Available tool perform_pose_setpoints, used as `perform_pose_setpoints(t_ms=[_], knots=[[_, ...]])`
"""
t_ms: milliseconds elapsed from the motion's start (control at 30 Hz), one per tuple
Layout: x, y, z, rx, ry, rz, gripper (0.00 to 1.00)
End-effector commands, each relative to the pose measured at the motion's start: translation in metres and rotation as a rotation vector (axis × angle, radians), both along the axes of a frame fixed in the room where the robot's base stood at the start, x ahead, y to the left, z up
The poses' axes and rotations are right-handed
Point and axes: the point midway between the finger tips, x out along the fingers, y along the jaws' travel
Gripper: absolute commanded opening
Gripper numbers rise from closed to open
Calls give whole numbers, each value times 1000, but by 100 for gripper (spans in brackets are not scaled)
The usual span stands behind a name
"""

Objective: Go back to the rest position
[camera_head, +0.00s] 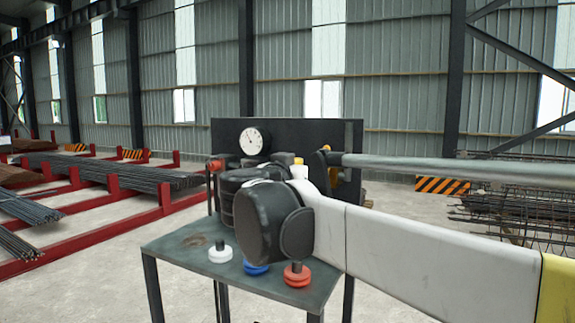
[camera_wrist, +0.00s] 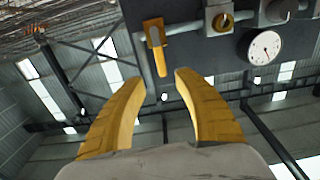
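My gripper (camera_wrist: 157,75) shows in the wrist view with its two yellow fingers apart and nothing between them. Beyond the fingertips is a dark panel (camera_wrist: 185,60) with a yellow-handled valve (camera_wrist: 154,42) on a grey pipe. The valve handle lies just past the gap between the fingertips, and the fingers appear clear of it. In the head view my white arm with its dark joint reaches in front of the panel (camera_head: 290,135) and hides much of it. My gripper cannot be made out clearly there.
A round gauge (camera_head: 251,141) sits on the panel. The green-grey table (camera_head: 185,250) below carries white (camera_head: 220,253), blue (camera_head: 256,268) and red (camera_head: 297,275) knobs. Rebar bundles (camera_head: 120,172) lie on red racks at left. A rebar cage (camera_head: 520,205) stands at right.

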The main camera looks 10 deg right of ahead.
Motion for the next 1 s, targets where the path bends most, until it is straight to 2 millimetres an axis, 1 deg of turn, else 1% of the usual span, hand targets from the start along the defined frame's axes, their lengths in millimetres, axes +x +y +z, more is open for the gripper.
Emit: perform_pose_setpoints(t_ms=[333,400,467,567,600,667,700,767,800,900,1000], knots=[[-3,-1,-2,1,7,-2,38],[-9,-9,-10,5,40,-9,38],[-20,-22,-26,15,98,-20,38],[-53,-52,-72,43,261,-30,38],[-71,-63,-96,59,342,-24,38],[-102,-77,-135,89,467,-1,38],[-123,-83,-161,111,546,26,38],[-153,-86,-198,142,650,78,38],[-172,-85,-220,163,709,119,38],[-212,-75,-268,207,818,233,38],[-246,-60,-308,245,884,354,38]])
